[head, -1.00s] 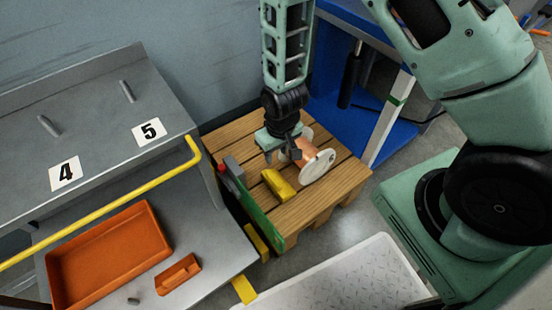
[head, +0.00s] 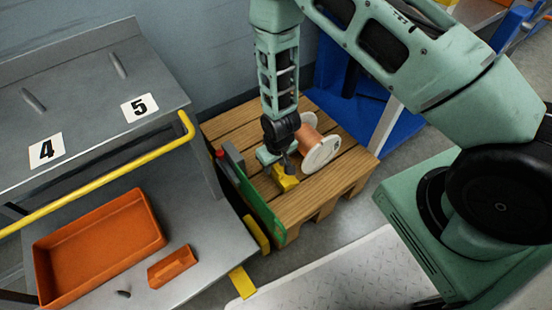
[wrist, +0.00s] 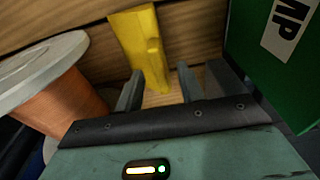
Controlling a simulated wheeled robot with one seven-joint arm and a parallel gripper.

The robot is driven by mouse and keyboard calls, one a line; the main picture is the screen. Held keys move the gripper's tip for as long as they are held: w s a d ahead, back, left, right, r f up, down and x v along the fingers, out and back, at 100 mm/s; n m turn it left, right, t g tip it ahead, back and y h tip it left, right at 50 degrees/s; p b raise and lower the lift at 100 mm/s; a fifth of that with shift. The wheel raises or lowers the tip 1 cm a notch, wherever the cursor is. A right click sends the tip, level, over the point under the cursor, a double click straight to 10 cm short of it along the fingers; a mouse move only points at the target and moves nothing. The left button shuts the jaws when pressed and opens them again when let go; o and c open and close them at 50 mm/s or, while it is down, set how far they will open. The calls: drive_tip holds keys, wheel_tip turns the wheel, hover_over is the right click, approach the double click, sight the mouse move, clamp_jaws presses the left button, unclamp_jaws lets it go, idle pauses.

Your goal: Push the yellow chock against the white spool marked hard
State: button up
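The yellow chock (head: 286,182) lies on the wooden pallet (head: 240,124), partly hidden by my gripper in the head view. It also shows in the wrist view (wrist: 132,36), just beyond the fingertips. My gripper (head: 283,164) points down at the chock, low over the pallet. In the wrist view its two fingers (wrist: 160,82) are apart with nothing clearly held between them. The spool (head: 320,153), with white flanges and copper-coloured winding, lies on its side right of the chock. It shows at the left of the wrist view (wrist: 62,104), with a gap to the chock. No marking on it is readable.
A green panel (head: 256,200) with white lettering stands along the pallet's left front edge, close to my gripper. A grey cart (head: 215,245) with an orange tray (head: 140,212) and yellow rail is at left. A blue structure (head: 390,133) stands behind the pallet.

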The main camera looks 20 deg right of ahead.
drive_tip(key=shift+w+f, duration=0.1)
drive_tip(key=shift+f, duration=0.85)
clamp_jaws()
drive_tip(key=shift+o, duration=0.4)
unclamp_jaws()
wheel_tip(320, 180, up, 17)
drive_tip(key=s+p, duration=0.2)
drive_tip(key=p, duration=0.4)
drive_tip(key=shift+d+r, duration=0.2)
drive_tip(key=shift+d, duration=0.05)
drive_tip(key=shift+a, duration=0.1)
